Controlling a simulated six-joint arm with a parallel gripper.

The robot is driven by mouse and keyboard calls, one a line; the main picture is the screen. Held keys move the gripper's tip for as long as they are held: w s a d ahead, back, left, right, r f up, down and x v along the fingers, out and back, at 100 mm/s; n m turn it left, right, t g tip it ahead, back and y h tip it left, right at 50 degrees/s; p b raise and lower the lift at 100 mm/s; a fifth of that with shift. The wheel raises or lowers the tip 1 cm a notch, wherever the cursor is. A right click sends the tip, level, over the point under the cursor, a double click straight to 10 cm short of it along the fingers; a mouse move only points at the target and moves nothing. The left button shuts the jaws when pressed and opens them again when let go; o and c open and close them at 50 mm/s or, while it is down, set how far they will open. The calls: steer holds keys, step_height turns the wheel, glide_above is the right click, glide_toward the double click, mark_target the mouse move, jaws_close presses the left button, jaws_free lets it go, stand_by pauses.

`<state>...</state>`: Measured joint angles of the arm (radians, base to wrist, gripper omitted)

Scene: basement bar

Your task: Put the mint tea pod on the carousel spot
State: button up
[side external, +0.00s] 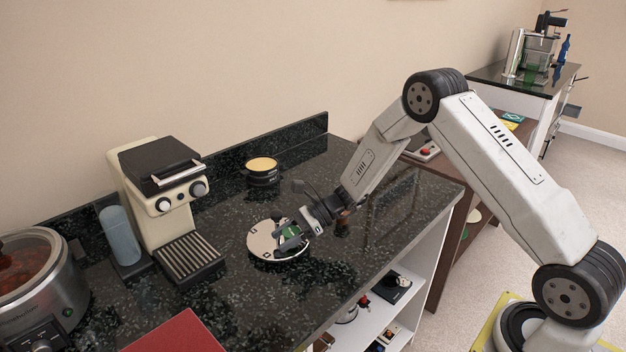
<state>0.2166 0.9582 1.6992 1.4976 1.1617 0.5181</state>
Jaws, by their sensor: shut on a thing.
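The carousel (263,246) is a low round white disc with dark marks, on the dark speckled counter. My gripper (287,238) reaches in from the right and is over the carousel's right part. It is shut on a small green-topped pod (291,229), which I take as the mint tea pod. The fingers partly hide the pod. I cannot tell whether the pod touches the disc or is a little above it. The gripper also hides part of the disc's right side.
A cream coffee machine (160,185) with a drip tray (188,258) stands left of the carousel. A dark round container with a yellow top (262,165) is behind. A blue cylinder (119,236), slow cooker (32,285) and red item (176,335) are left. The counter's right side is mostly clear.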

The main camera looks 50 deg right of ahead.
steer(key=shift+d+f, duration=0.1)
steer(key=shift+f, duration=0.2)
jaws_close()
steer(key=o, duration=0.9)
jaws_free()
steer(key=shift+r, duration=0.15)
steer(key=v, duration=1.2)
steer(key=shift+s, duration=0.1)
